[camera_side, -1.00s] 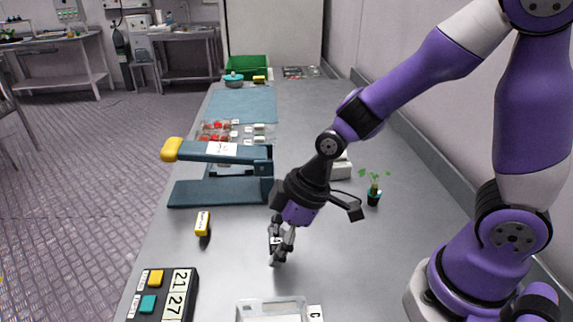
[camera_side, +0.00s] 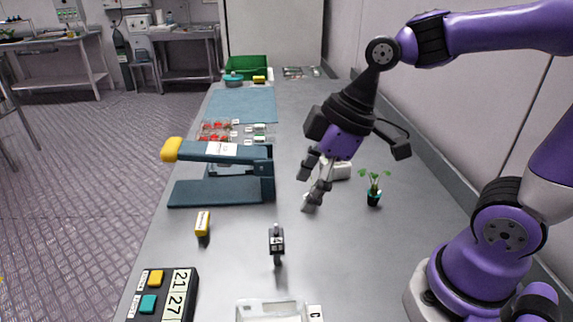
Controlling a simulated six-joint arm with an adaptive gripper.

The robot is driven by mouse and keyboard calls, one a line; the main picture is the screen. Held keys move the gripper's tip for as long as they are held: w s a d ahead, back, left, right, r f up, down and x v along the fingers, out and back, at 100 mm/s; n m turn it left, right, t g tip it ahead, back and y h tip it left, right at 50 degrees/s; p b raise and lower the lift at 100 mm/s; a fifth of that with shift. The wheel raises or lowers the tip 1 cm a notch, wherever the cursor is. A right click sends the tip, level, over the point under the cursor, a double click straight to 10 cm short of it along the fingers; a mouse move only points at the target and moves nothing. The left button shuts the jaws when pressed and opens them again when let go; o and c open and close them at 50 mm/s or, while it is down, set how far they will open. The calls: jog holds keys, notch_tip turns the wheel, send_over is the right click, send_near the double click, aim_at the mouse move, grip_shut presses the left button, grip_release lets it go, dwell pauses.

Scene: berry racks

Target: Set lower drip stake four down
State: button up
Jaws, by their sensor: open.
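A small dark stake (camera_side: 277,244) with a white label reading 4, turned sideways, stands on the steel bench in the front middle. Its lower tip meets the bench surface. My gripper (camera_side: 308,190) is open and empty, raised to the upper right of the stake and clear of it. Its fingers point down and to the left, with bare bench below them.
A blue lever press (camera_side: 220,193) with a yellow-tipped handle stands left of my gripper. A yellow block (camera_side: 202,223), a timer box (camera_side: 165,297) and a clear tray (camera_side: 270,308) are nearer. A potted seedling (camera_side: 374,188) and a white box (camera_side: 341,169) are right.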

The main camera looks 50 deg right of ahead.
jog(key=s+d+r+m+t+h, duration=0.2)
jog(key=s+d+m+h, duration=0.1)
jog(key=d+m, duration=0.3)
jog(key=m, duration=0.2)
jog(key=shift+s+d+r+m, duration=0.15)
jog(key=shift+s+d+m, duration=0.15)
jog(key=shift+s+d, duration=0.05)
dwell(0.6)
